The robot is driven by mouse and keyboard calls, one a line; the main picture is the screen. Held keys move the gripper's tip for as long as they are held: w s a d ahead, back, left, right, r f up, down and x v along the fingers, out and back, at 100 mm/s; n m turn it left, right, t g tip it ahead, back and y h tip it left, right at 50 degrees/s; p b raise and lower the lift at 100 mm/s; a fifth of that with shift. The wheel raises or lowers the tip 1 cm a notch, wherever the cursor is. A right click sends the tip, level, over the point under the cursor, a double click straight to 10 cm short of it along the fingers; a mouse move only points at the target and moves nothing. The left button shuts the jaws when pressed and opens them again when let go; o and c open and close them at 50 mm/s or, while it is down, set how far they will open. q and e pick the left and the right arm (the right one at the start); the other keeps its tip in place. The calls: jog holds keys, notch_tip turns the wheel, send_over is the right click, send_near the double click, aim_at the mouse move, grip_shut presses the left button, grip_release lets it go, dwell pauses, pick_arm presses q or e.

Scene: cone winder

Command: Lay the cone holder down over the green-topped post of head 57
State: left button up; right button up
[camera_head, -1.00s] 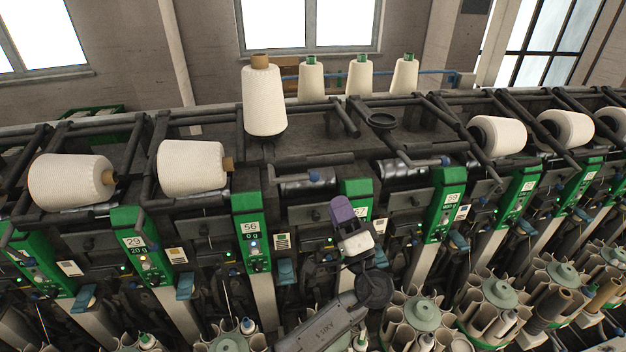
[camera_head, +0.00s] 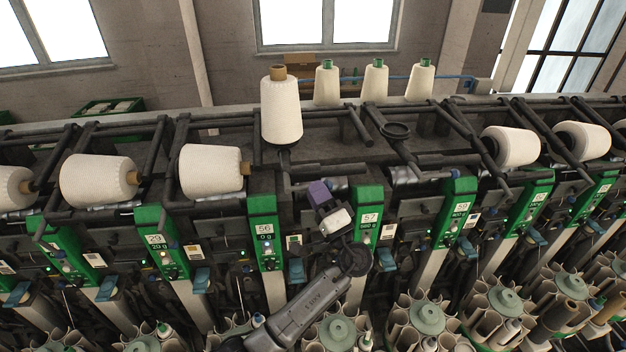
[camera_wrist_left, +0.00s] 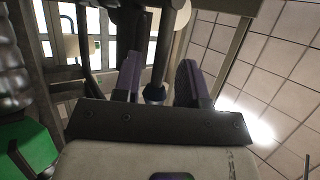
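My left gripper (camera_head: 318,190), with purple fingers, is in front of the machine between the green panels of head 56 (camera_head: 265,232) and head 57 (camera_head: 369,215). In the left wrist view its fingers (camera_wrist_left: 158,82) stand apart, with a dark rod ending in a blue-rimmed knob (camera_wrist_left: 155,92) between them. Small gaps show on both sides of the knob. This looks like the handle end of a cone holder; my gripper mostly hides it in the head view. Which holder part it joins is unclear. The right gripper is out of view.
A white cone (camera_head: 282,108) stands upright behind head 56. Several smaller cones (camera_head: 375,82) stand at the back. Lying cones (camera_head: 212,168) flank the spot. A dark round disc (camera_head: 397,131) sits on a bar behind head 57. Bobbin carousels (camera_head: 428,318) fill the lower front.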

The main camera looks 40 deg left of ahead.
pick_arm(q)
jog(key=shift+x, duration=1)
grip_shut()
